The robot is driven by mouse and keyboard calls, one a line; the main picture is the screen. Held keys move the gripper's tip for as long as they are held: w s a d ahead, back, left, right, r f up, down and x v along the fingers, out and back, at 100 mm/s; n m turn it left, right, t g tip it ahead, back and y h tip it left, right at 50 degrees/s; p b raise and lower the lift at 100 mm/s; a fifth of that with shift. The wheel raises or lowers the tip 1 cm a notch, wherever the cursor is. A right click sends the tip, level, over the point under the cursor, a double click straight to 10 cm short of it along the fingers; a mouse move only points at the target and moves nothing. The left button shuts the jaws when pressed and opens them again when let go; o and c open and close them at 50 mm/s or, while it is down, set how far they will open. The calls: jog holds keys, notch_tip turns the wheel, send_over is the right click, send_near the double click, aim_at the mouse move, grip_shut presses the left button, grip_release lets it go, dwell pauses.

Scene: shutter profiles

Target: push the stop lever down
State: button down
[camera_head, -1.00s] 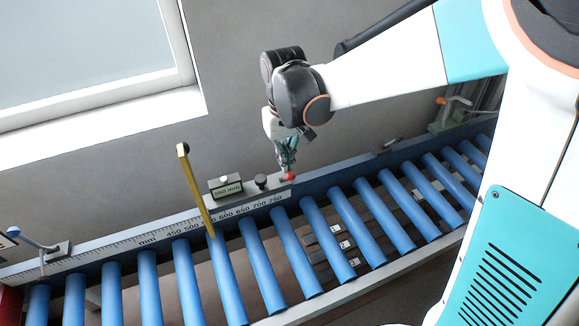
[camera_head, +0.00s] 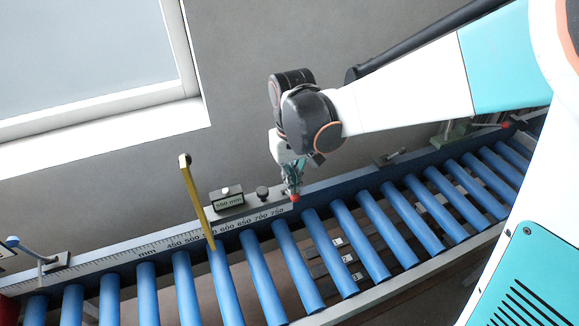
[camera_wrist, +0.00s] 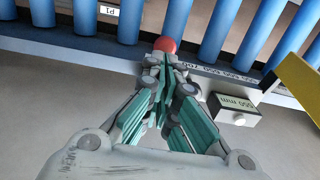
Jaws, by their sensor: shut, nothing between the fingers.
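The stop lever's red ball knob (camera_head: 295,198) sits at the right end of the grey stop carriage on the blue rail. It also shows in the wrist view (camera_wrist: 165,44), just beyond my fingertips. My gripper (camera_head: 293,188) is shut and empty, pointing down. Its fingertips are at the red knob and look to be on or almost on it; I cannot tell whether they touch. The rest of the lever is hidden behind my fingers. The yellow stop bar (camera_head: 196,203) stands tilted at the carriage's left, its lower end near the blue rollers.
A scale (camera_head: 180,243) runs along the rail. Blue rollers (camera_head: 262,268) fill the front. Another red-tipped handle (camera_head: 505,125) is at far right, a blue one (camera_head: 28,247) at far left.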

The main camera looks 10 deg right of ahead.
jog(key=shift+s+d+f, duration=0.1)
jog(key=shift+s+d, duration=0.05)
jog(key=shift+s, duration=0.35)
jog(key=shift+s+d+f, duration=0.1)
jog(key=shift+s, duration=0.35)
jog(key=shift+f+b, duration=0.15)
jog(key=shift+b, duration=0.15)
jog(key=shift+s+f+b, duration=0.9)
jog(key=shift+f+b, duration=0.75)
jog(key=shift+f, duration=0.5)
notch_tip(320, 180, up, 9)
jog(key=p, duration=0.6)
jog(key=shift+d, duration=0.25)
